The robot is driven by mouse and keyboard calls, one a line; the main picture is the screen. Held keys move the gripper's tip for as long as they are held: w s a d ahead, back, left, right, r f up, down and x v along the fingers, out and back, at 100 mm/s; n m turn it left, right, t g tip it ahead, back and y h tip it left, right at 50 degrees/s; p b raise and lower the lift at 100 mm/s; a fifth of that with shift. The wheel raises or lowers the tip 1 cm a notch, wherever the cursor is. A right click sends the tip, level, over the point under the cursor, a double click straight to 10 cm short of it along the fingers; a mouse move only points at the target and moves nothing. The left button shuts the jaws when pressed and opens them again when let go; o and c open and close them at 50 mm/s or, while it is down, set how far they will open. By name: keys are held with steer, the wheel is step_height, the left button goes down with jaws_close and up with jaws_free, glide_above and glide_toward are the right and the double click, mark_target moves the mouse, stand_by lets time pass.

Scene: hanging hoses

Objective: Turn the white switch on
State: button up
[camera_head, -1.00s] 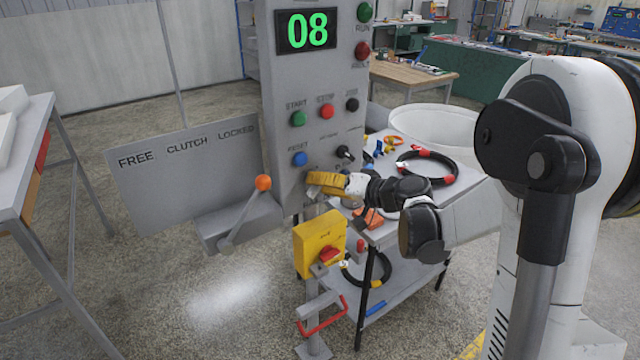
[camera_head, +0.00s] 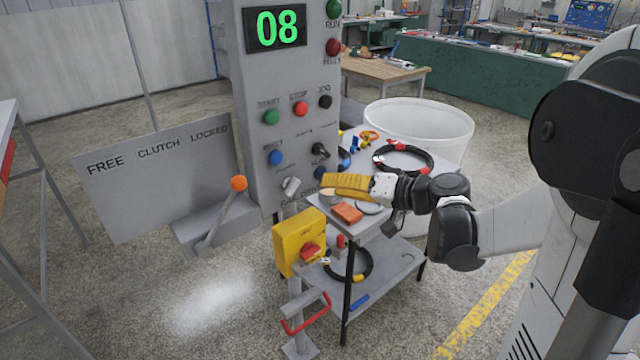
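The white switch (camera_head: 290,187) is a pale knob low on the front of the grey control panel (camera_head: 255,110), tilted to one side. My gripper (camera_head: 326,184) has yellow fingers and is just to the right of the switch at about the same height. It appears apart from the switch. The fingers lie close together in this view, and I cannot tell whether there is a gap between them. Nothing is visibly held.
A blue button (camera_head: 275,158) and a black selector (camera_head: 320,150) sit above the switch. An orange-knobbed lever (camera_head: 238,184) stands at left. A yellow box with a red knob (camera_head: 299,243) is below. A small table (camera_head: 405,262) with hoses stands behind my gripper.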

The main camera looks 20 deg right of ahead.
steer(key=shift+s+d+r, duration=0.1)
steer(key=shift+s, duration=0.05)
steer(key=shift+o, duration=1.3)
steer(key=o, duration=0.4)
steer(key=shift+a+f, duration=0.2)
steer(key=shift+f, duration=0.1)
steer(key=n+t+h+p, duration=0.25)
steer(key=n+h, duration=0.55)
steer(key=n, duration=0.4)
glide_toward(294, 189)
steer(key=b+x, duration=0.3)
steer(key=x, duration=0.8)
